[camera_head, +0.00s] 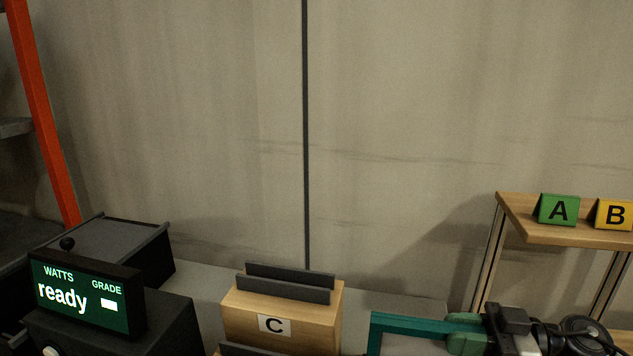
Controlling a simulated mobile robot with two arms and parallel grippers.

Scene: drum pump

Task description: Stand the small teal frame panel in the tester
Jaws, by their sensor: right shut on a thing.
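The tester (78,297) stands at the lower left, a dark box with a lit green screen reading "WATTS", "GRADE" and "ready". A small teal frame panel (418,325) is at the bottom right of centre; only its upper part shows and its lower part is cut off by the picture edge. My right gripper (468,332) comes in from the right and is shut on the frame's right side. The frame is well to the right of the tester, apart from it. My left gripper is not in view.
A wooden shelf (560,233) at the right bears a green A sign (558,210) and a yellow B sign (613,214). An orange post (45,115) rises at the left.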

